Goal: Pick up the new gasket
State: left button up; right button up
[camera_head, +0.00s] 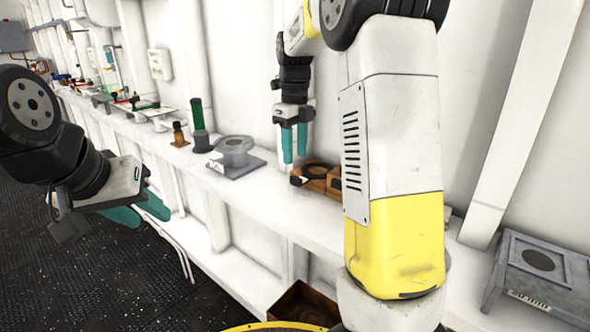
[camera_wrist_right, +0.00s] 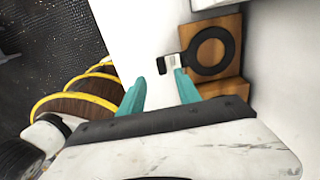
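A black ring-shaped gasket (camera_wrist_right: 228,47) with a flat tab (camera_wrist_right: 170,64) lies on a wooden block (camera_wrist_right: 234,22) in the right wrist view. In the head view the wooden block (camera_head: 316,184) is on the shelf, with the dark ring on top. My right gripper (camera_head: 294,158) is above the shelf, just left of the block, fingers pointing down. In the right wrist view its teal fingers (camera_wrist_right: 160,79) are apart, with the tab just beyond the tips and nothing gripped. My left gripper (camera_head: 151,212) is at the left, away from the shelf, its teal fingers apart and empty.
A grey flange fixture (camera_head: 236,155) stands on the shelf (camera_head: 262,188) left of the block. A dark green cylinder (camera_head: 197,114) is further left. A grey stand with a round hole (camera_head: 540,262) is at the right. A brown bin (camera_head: 299,306) is below the shelf. The wall stands close behind.

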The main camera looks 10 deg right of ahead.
aim_at(296, 177)
notch_tip(296, 177, down, 7)
jog(key=shift+d, duration=0.15)
grip_shut()
